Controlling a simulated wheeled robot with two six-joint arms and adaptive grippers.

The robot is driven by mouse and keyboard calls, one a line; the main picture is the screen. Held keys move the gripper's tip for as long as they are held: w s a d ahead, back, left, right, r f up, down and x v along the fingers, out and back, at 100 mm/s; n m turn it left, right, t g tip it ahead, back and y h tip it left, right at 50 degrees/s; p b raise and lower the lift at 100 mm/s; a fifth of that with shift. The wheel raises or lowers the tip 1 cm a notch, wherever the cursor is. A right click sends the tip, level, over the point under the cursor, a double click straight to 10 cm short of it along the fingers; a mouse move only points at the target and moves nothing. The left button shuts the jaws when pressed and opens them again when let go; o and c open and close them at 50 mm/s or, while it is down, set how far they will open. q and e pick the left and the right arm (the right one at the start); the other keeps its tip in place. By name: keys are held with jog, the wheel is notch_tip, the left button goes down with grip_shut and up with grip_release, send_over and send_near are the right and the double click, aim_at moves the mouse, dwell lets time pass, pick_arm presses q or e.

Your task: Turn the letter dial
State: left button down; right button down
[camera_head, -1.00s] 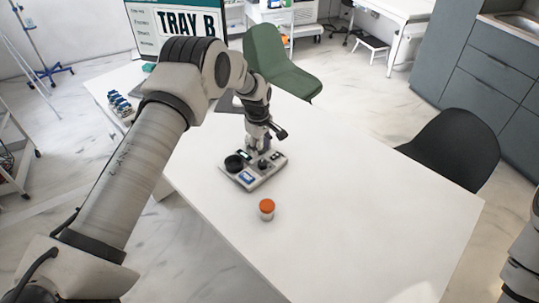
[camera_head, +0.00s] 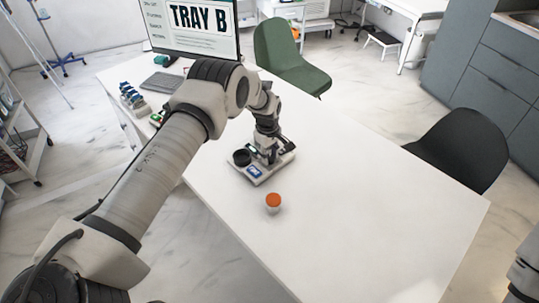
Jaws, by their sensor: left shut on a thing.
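A small grey device panel (camera_head: 274,176) lies on the white table, with a black round part (camera_head: 241,157) at its left and a small blue-lit display (camera_head: 254,172) near its front edge. My left gripper (camera_head: 269,158) points down onto the panel's back right part, right of the black round part. Its fingers are shut on the letter dial, which they mostly hide; the letters cannot be read. My right arm shows only as a piece at the lower right edge, and its gripper is out of view.
A jar with an orange cap (camera_head: 273,200) stands on the white table (camera_head: 370,215) in front of the panel. A keyboard (camera_head: 162,82) and a monitor reading TRAY B (camera_head: 198,18) are at the back left. The table's right half is clear. Green (camera_head: 290,60) and black (camera_head: 460,150) chairs stand beside it.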

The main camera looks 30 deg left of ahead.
pick_arm(q)
jog(key=shift+f, duration=0.2)
jog(key=shift+f+m+b, duration=0.15)
jog(key=shift+m+b, duration=0.85)
jog(key=shift+b, duration=0.25)
jog(key=shift+m+b, duration=1.1)
jog(key=shift+m, duration=0.1)
jog(key=m+b, duration=0.1)
jog(key=m, duration=0.1)
jog(key=shift+m, duration=0.3)
jog(key=shift+m+b, duration=0.85)
jog(key=shift+m, duration=0.55)
jog(key=c, duration=1.2)
grip_release()
jog(key=shift+o, duration=0.6)
jog(key=shift+w, duration=0.2)
